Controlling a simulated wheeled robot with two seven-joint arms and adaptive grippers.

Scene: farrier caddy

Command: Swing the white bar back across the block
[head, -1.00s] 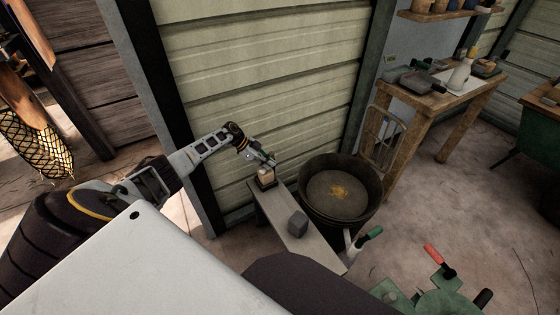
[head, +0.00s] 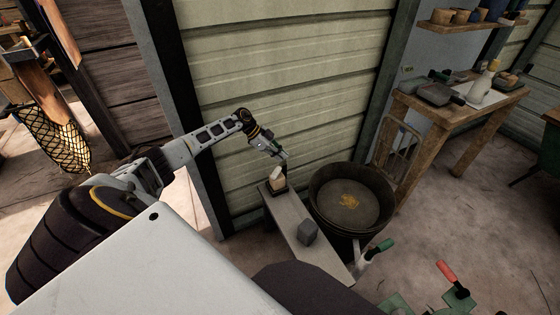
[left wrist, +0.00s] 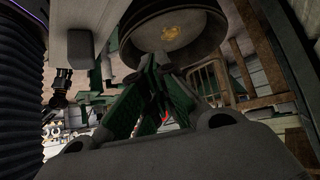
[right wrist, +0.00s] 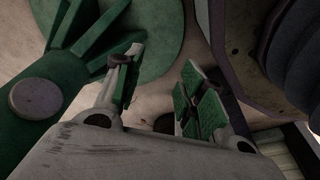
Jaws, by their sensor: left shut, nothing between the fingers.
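A small cream-white piece, which looks like the white bar (head: 277,175), sits on a small dark block (head: 276,190) at the far end of a narrow grey bench (head: 318,258). It is too small to tell how the bar lies across the block. My left gripper (head: 284,157) is shut and empty, just above and to the right of the bar, apparently apart from it. In the left wrist view its green-padded fingers (left wrist: 155,68) meet at the tips, and I cannot make out the bar there. My right gripper (right wrist: 160,75) shows its fingers wide apart with nothing between them.
A grey cube (head: 307,232) sits midway along the bench. A round dark tub (head: 352,222) stands close on its right, and the ribbed wall (head: 280,70) rises behind. A wooden table (head: 470,104) stands farther right.

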